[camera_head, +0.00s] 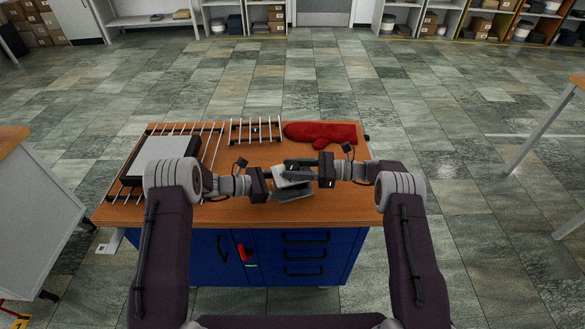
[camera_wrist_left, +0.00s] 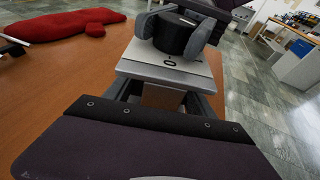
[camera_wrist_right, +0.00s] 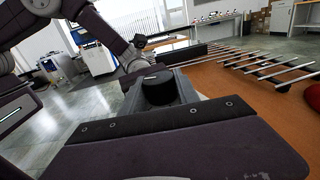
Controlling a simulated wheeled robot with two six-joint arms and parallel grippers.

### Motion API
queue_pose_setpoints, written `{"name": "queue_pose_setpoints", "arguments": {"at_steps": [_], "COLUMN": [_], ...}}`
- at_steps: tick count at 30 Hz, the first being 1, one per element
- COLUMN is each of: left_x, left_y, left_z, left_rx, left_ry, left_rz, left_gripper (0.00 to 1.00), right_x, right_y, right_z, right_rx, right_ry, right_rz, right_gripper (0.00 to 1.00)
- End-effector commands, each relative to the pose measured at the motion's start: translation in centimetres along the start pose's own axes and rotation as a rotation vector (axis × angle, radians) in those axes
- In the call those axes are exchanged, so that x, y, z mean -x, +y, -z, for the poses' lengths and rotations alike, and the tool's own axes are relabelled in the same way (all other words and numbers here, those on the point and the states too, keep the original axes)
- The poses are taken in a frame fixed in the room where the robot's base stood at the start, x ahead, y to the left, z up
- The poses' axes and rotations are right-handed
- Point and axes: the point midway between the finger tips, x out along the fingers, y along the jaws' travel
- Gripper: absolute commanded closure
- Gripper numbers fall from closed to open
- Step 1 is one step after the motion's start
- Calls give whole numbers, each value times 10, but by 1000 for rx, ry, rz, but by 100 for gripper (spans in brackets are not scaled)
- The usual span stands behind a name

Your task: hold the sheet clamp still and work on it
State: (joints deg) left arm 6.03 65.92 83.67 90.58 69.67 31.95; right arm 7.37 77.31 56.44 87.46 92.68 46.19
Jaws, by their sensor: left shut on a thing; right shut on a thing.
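The sheet clamp (camera_head: 292,183) has flat pale grey plates and a black round knob; it is held over the front of the wooden bench top. In the left wrist view its plate (camera_wrist_left: 168,66) sits between the fingers of my left gripper (camera_wrist_left: 163,92), which is shut on it. My right gripper (camera_head: 301,163) is shut on the black knob (camera_wrist_left: 176,36), one grey finger on each side. The knob also shows in the right wrist view (camera_wrist_right: 158,88). The fingers hide part of the clamp, and I cannot tell whether its lower part touches the bench.
The wooden bench top (camera_head: 240,213) stands on a blue cabinet (camera_head: 305,255). A red mitt (camera_head: 322,133) lies at the back right. A metal rack (camera_head: 255,131) stands at the back. A grey-topped flat box (camera_head: 160,157) rests on bars at the left. The front right is clear.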

Motion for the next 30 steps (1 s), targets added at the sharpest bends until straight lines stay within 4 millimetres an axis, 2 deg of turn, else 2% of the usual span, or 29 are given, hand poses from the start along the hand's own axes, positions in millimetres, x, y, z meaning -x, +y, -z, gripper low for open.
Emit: {"name": "queue_pose_setpoints", "arguments": {"at_steps": [3,4,6,14,17,20,27,30], "left_x": [0,0,0,0,0,0,0,0], "left_y": [-1,-1,-1,-1,-1,0,0,0], "left_z": [2,2,2,2,2,2,1,1], "left_rx": [3,3,3,3,3,3,3,3], "left_ry": [3,3,3,3,3,2,2,2], "left_rz": [2,2,2,1,1,1,0,0], "left_gripper": [59,59,59,59,59,59,59,59], "right_x": [0,0,0,0,7,27,89,106], "right_y": [0,0,0,0,-1,-1,-1,-1], "right_z": [-1,-1,-1,0,0,0,0,0], "right_rx": [2,2,2,1,1,1,3,4], "right_ry": [-1,-1,-1,0,0,0,0,0], "right_rz": [0,0,0,1,3,5,5,3], "right_gripper": [100,55,41,41,41,41,41,41]}}
